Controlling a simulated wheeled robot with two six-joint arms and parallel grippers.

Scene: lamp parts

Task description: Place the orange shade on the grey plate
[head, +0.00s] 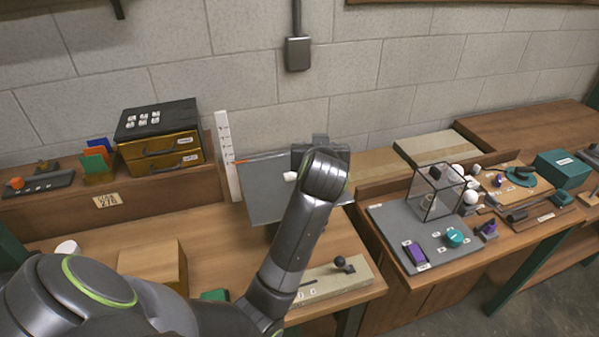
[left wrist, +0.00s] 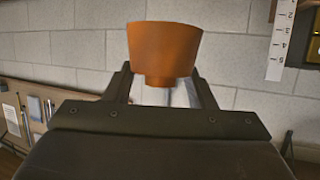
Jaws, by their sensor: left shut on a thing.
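The orange shade (left wrist: 165,45) is in the left wrist view, its wide end up and its narrow neck between the fingers of my left gripper (left wrist: 160,82), which is shut on it. In the head view my left arm reaches to the middle of the picture. The dark gripper body (head: 320,148) shows only in part behind the wrist, and the shade is hidden there. A flat grey panel (head: 262,190) stands behind my arm; I cannot tell whether it is the grey plate. My right gripper is not in view.
A white ruler (head: 227,155) stands left of the panel, near a drawer box (head: 160,140). A wooden block (head: 153,262) sits on the near table. A grey mat (head: 385,222) with a clear case (head: 435,190) and small parts lies on the right table.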

